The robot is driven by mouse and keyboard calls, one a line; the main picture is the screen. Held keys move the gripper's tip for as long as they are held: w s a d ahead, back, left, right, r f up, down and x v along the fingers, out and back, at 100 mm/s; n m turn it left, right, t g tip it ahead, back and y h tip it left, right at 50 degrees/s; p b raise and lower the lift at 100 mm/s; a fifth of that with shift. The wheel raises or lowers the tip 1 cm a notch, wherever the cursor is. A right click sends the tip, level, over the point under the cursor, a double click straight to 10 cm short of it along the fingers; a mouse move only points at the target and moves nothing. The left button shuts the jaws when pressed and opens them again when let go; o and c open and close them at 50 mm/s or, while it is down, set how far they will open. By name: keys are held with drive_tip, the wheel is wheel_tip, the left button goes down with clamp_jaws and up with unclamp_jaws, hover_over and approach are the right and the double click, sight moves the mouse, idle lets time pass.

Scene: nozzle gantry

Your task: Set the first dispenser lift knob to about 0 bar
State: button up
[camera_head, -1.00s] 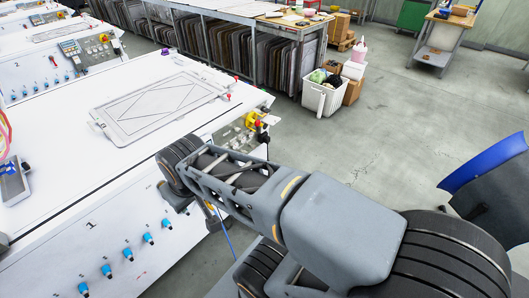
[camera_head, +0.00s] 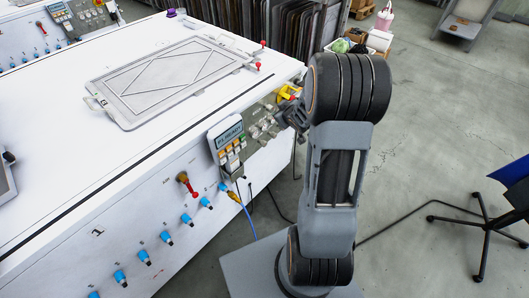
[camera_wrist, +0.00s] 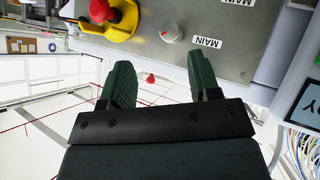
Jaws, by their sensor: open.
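A grey round knob with a red mark (camera_wrist: 171,33) sits on the grey panel (camera_wrist: 235,60) in the wrist view, near labels reading MAIN (camera_wrist: 206,42). My gripper (camera_wrist: 160,62) is open and empty, its dark green fingers pointing at the panel with the knob beyond and between them. In the head view several small knobs (camera_head: 262,128) show on the machine's front panel, and a row of blue knobs (camera_head: 186,219) runs along the white front. I cannot tell which knob is the first dispenser lift knob.
A red stop button on a yellow base (camera_wrist: 122,14) is close to the left finger. A blue chair (camera_head: 510,172) is at right. The floor between is mostly clear.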

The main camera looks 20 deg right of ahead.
wheel_tip(320, 180, down, 8)
drive_tip(key=d+t+y+b, duration=0.1)
drive_tip(key=d+b, duration=0.1)
drive_tip(key=n+t+y+b, duration=0.2)
drive_tip(key=t+y+b, duration=0.25)
drive_tip(key=y, duration=0.35)
approach(265, 145)
drive_tip(key=b+x, duration=0.1)
drive_tip(key=x, duration=0.9)
drive_tip(key=shift+w+d, duration=0.15)
drive_tip(key=shift+w, duration=0.1)
drive_tip(key=shift+f, duration=0.1)
drive_tip(key=c, duration=0.9)
